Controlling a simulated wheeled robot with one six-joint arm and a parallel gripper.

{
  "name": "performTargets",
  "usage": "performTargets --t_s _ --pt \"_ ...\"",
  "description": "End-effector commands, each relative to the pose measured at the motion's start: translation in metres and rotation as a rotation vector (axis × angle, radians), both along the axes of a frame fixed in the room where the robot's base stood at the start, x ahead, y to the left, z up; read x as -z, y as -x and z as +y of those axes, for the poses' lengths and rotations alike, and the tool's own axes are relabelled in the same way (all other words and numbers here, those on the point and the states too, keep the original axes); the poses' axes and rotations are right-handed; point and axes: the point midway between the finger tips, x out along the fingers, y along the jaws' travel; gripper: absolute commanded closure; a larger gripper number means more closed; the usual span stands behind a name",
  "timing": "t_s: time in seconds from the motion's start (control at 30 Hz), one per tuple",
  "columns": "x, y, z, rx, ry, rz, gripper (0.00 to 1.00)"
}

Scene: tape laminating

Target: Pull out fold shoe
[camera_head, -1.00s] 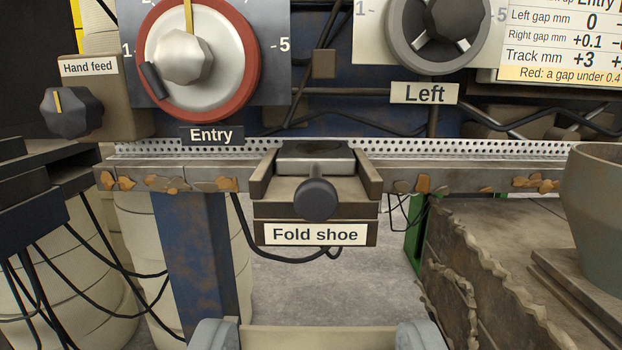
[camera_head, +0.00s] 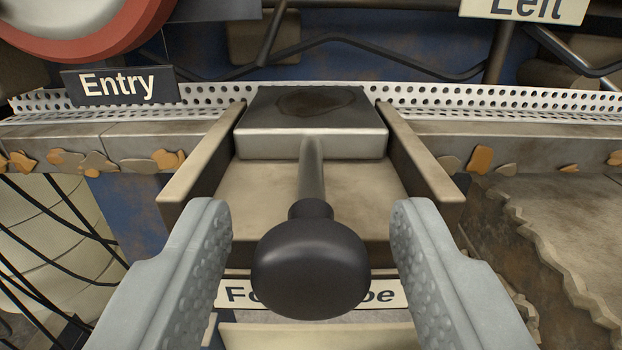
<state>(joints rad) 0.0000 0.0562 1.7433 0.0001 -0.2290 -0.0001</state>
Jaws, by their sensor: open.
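The fold shoe (camera_head: 310,140) is a grey metal block with a dark patch on top. It sits at the back of a tray between two side rails, against the perforated strip. A rod runs from its front to a round black knob (camera_head: 310,270). My gripper (camera_head: 311,225) is open, with one grey finger to the left of the knob and one to the right. Neither finger appears to touch it. The knob partly hides the "Fold shoe" label (camera_head: 385,294) below the tray.
The perforated white strip (camera_head: 480,98) runs across behind the shoe above a metal ledge with rusty chips. The red-rimmed Entry dial (camera_head: 90,45) is at upper left, above its Entry label (camera_head: 118,85). Black cables (camera_head: 50,235) hang at lower left. A rough-edged block (camera_head: 570,220) stands at right.

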Motion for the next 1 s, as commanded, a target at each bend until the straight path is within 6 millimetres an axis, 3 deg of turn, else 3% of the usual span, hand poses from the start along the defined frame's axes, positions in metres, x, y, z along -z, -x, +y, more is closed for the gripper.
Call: performTargets --t_s 0.43,0.7,0.87,1.0 --pt "0.000 -0.008 0.000 0.000 0.000 0.000 0.53" --pt "0.000 -0.008 0.000 0.000 0.000 0.000 1.00" --pt "0.000 -0.006 0.000 0.000 0.000 0.000 1.00" --pt "-0.001 0.009 0.000 0.000 0.000 0.000 1.00"
